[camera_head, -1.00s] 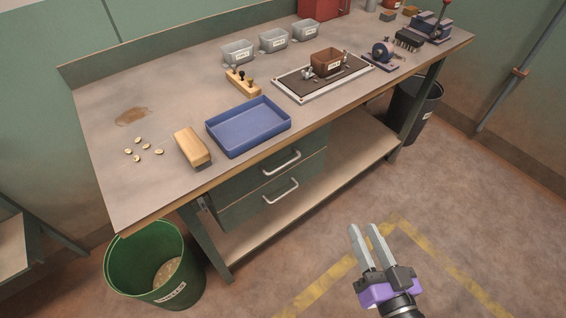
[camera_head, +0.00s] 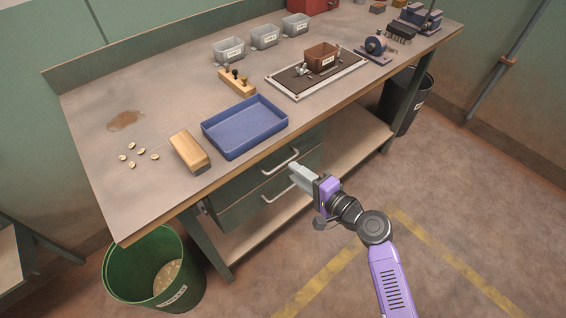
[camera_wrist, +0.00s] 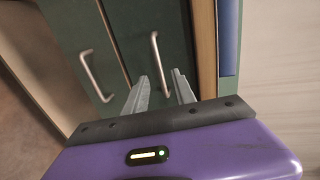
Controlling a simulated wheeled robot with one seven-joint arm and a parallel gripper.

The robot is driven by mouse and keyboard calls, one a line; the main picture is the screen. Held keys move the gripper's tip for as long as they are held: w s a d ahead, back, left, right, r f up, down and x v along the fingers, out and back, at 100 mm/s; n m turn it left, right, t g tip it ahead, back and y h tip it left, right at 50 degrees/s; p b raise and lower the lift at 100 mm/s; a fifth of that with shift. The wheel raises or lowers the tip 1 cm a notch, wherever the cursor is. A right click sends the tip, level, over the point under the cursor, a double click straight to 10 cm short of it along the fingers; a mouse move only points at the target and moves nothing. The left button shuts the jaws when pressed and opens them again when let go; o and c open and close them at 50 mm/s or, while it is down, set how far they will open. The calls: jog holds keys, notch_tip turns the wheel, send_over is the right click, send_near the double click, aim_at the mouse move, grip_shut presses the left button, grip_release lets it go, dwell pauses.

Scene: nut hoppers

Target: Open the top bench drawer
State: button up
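The top bench drawer (camera_head: 256,172) is a green front under the bench top, and it looks closed. Its silver bar handle (camera_head: 281,161) also shows in the wrist view (camera_wrist: 155,60), beside the wooden bench edge. The lower drawer (camera_head: 240,204) below it has a similar handle (camera_head: 278,192) and looks closed too. My gripper (camera_head: 292,172) is in front of the drawers, near the top handle. In the wrist view my gripper (camera_wrist: 161,78) has its two fingers apart, with the lower part of the top handle appearing between them. I cannot tell whether they touch it.
A blue tray (camera_head: 245,128) and a wooden block brush (camera_head: 190,151) lie on the bench (camera_head: 85,165) above the drawers. A green bin (camera_head: 125,270) stands at the left leg. A lower shelf (camera_head: 245,235) runs beneath. The floor in front is open.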

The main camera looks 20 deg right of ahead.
aim_at(284, 163)
jog(key=shift+x, duration=3.15)
grip_shut()
